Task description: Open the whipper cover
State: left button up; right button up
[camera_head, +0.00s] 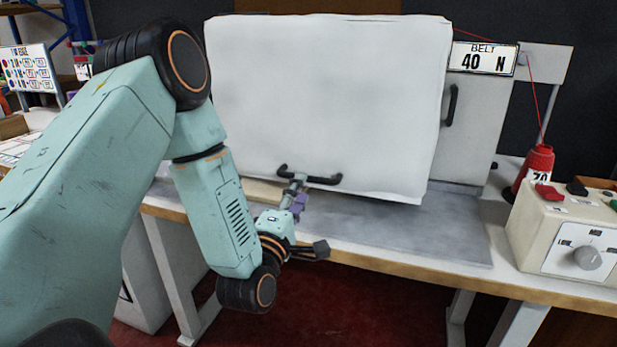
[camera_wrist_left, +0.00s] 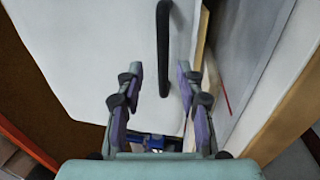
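The whipper cover (camera_head: 325,100) is a large white panel standing upright on the bench, and it looks closed. Its black bar handle (camera_head: 322,180) is at the lower front edge. My left gripper (camera_head: 297,187) is at the left part of this handle and overlaps it in the head view. In the left wrist view, the two purple-padded fingers (camera_wrist_left: 158,72) are spread apart. The handle (camera_wrist_left: 163,45) runs between them with a gap on each side, against the pale cover (camera_wrist_left: 95,50). I cannot tell whether a finger touches it. My right gripper is not in view.
A control box (camera_head: 570,235) with a knob and a red thread cone (camera_head: 537,168) stand at the right of the bench. A "BELT 40 N" sign (camera_head: 484,58) is beside the cover's upper right. The grey bench top (camera_head: 450,232) in front is clear.

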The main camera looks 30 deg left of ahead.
pick_arm(q)
jog(key=x, duration=0.4)
jog(key=shift+w+a+f+b, duration=0.2)
jog(key=shift+f+b, duration=0.1)
jog(key=shift+b, duration=0.05)
jog(key=shift+w+r, duration=0.35)
jog(key=shift+w, duration=0.1)
jog(key=shift+w+a, duration=0.1)
jog(key=shift+w, duration=0.1)
jog(key=shift+w+f, duration=0.1)
jog(key=shift+c, duration=0.2)
jog(key=shift+c, duration=1.4)
grip_shut()
